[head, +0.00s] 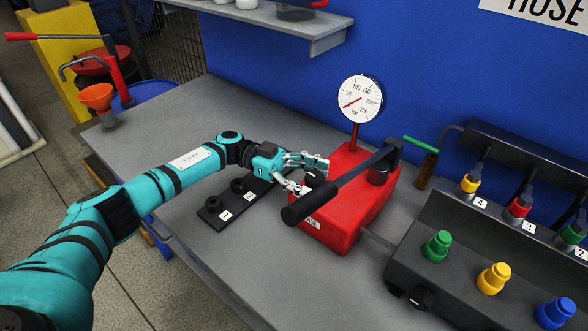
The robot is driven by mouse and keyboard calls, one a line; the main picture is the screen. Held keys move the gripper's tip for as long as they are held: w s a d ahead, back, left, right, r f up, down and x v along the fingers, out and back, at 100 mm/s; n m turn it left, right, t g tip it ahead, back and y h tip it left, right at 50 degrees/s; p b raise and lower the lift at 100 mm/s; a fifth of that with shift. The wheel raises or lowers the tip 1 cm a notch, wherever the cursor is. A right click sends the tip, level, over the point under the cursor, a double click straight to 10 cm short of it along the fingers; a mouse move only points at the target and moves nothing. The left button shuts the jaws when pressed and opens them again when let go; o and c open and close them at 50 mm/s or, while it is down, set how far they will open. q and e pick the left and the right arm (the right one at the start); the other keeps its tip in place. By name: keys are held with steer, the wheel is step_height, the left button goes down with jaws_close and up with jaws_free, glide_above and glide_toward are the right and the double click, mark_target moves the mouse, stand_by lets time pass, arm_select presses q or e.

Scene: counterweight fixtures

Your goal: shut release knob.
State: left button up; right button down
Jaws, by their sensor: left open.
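My left gripper (313,176) is open at the left end of the red hand pump (343,229). A small dark knob (316,179) on the pump's left end, apparently the release knob, shows between its fingers, partly hidden by them. I cannot tell whether the fingers touch it. The pump's black lever (340,185) slopes from upper right down to its thick grip in front of the pump. My right gripper is not in view.
A gauge (360,98) stands behind the pump. A dark plate (230,212) with black knobs labelled 1 and 2 lies under my left wrist. To the right are a dark manifold (455,268) with coloured couplings and a labelled rack (500,206). The bench (255,275) is clear at the front.

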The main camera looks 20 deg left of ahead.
arm_select(q)
steer(key=w+a, duration=0.2)
steer(key=a, duration=0.9)
